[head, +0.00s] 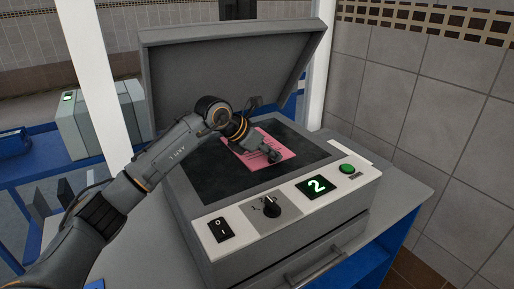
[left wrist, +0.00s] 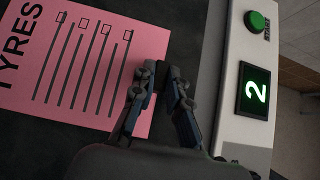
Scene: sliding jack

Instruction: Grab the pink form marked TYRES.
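The pink form (head: 252,161) lies flat on the dark glass of the grey copier. In the left wrist view the form (left wrist: 90,60) shows the word TYRES, small boxes and long lines. My left gripper (head: 272,157) is low over the form's near right part, and its arm hides some of the sheet. In the left wrist view the left gripper (left wrist: 161,72) has a narrow gap between its fingertips. One finger overlaps the form near its edge and the other is by the dark glass beyond. I cannot tell whether the fingers touch the paper. My right gripper is not in view.
The copier lid (head: 235,55) stands raised behind the glass. The front panel has a switch (head: 220,229), a knob (head: 271,206), a display reading 2 (head: 316,186) and a green START button (head: 348,168). A tiled wall (head: 430,110) is at right.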

